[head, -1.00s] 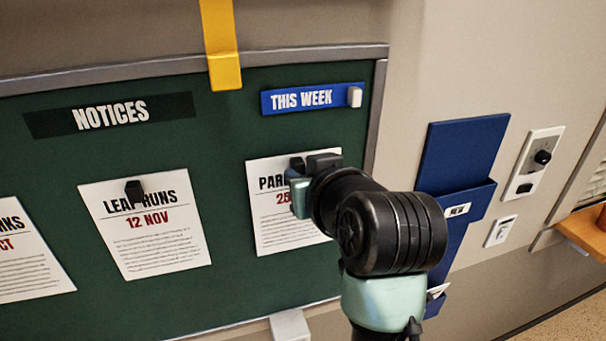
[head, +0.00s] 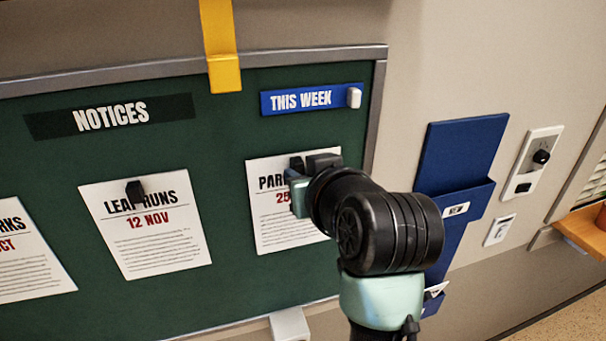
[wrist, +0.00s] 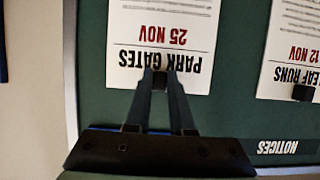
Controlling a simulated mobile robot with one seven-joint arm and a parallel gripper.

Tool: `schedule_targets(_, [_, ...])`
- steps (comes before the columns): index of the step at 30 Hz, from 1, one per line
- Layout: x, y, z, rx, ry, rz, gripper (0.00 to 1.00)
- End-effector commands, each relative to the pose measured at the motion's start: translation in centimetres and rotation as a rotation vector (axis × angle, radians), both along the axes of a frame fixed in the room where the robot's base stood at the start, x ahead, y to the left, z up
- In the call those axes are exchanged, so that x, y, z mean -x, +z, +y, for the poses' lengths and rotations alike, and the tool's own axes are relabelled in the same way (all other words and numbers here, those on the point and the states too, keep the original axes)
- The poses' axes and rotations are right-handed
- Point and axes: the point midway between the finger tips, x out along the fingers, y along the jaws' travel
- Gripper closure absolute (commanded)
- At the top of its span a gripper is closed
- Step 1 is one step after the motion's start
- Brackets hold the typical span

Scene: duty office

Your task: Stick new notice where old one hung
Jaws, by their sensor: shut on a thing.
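A white notice reading "PARK GATES 25 NOV" (wrist: 168,45) lies flat against the green board under the blue "THIS WEEK" strip (head: 311,99). In the head view my arm covers part of this notice (head: 283,220). My gripper (wrist: 160,85) is at its top edge, shut on a small black magnet (wrist: 160,79) in front of the heading. In the head view my gripper (head: 302,175) is at the notice's upper right.
A "LEAF RUNS 12 NOV" notice (head: 155,240) hangs to the left under a black magnet (head: 134,192), with another notice (head: 25,260) at the far left. A yellow strap (head: 221,45) overlaps the board's top frame. Switches (head: 535,162) are on the right wall.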

Motion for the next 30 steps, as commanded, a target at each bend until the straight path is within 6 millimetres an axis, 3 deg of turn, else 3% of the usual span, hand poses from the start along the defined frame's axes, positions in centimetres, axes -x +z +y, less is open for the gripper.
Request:
schedule_targets(10, [-0.1, 0.0, 0.1, 0.001, 0.000, 0.000, 1.00])
schedule_targets(11, [-0.1, 0.0, 0.0, 0.001, 0.000, 0.000, 0.73])
schedule_targets(16, [-0.1, 0.0, 0.0, 0.000, 0.000, 0.000, 0.44])
schedule_targets(26, [0.0, 0.0, 0.0, 0.000, 0.000, -0.001, 0.44])
schedule_targets(30, [1.3, 0.6, -0.5, -0.001, -0.002, -0.004, 0.44])
